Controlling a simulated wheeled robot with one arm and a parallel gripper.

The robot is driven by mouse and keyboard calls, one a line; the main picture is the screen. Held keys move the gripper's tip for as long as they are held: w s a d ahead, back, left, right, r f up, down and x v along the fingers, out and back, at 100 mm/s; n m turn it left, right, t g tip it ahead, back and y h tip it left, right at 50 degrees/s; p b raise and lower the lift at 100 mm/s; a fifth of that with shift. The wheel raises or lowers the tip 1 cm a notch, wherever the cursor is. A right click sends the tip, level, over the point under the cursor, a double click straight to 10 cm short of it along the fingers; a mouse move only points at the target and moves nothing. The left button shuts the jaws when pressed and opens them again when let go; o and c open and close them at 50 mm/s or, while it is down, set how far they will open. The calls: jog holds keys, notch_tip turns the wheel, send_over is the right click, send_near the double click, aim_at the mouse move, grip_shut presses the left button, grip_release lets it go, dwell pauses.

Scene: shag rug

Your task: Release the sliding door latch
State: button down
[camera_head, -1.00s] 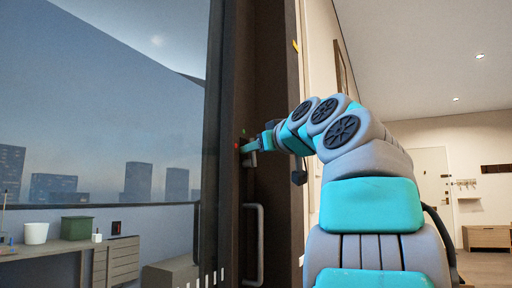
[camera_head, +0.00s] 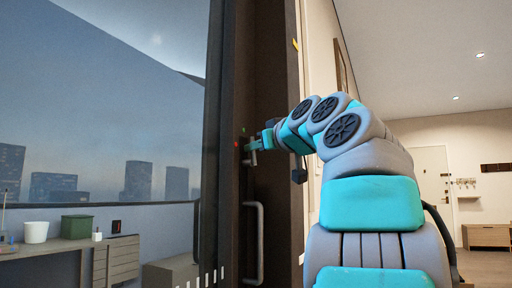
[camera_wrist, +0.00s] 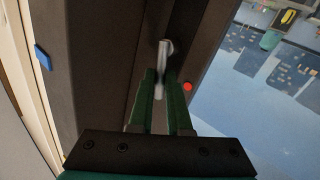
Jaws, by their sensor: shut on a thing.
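The sliding door (camera_head: 222,140) has a dark frame around a large glass pane. Its latch (camera_head: 252,158) is a small metal lever on the frame, above a long grey pull handle (camera_head: 259,245). My gripper (camera_head: 252,146) is at the latch. In the wrist view, the green fingers of my gripper (camera_wrist: 163,92) are shut on the latch lever (camera_wrist: 162,72), which shows between and beyond their tips. The lower part of the lever is partly hidden by the fingers. A red dot (camera_wrist: 187,86) is on the frame beside the right finger.
Through the glass are a bench with a white pot (camera_head: 36,232) and a green box (camera_head: 76,227), and city buildings. The door's dark edge and the pale wall stand close to my arm. A hallway with a white door (camera_head: 433,190) opens at the right.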

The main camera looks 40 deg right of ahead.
jog(key=shift+a+r, duration=0.1)
jog(key=shift+r, duration=0.05)
jog(key=shift+w+r+m+g+p, duration=0.1)
jog(key=shift+r+m+g+p, duration=0.2)
jog(key=shift+p, duration=0.55)
jog(key=shift+d+f+m+g+y+p, duration=0.3)
jog(key=shift+d+m+g+p, duration=0.2)
jog(key=shift+m+p, duration=0.25)
jog(key=c, duration=0.9)
grip_release()
jog(key=shift+o, duration=0.2)
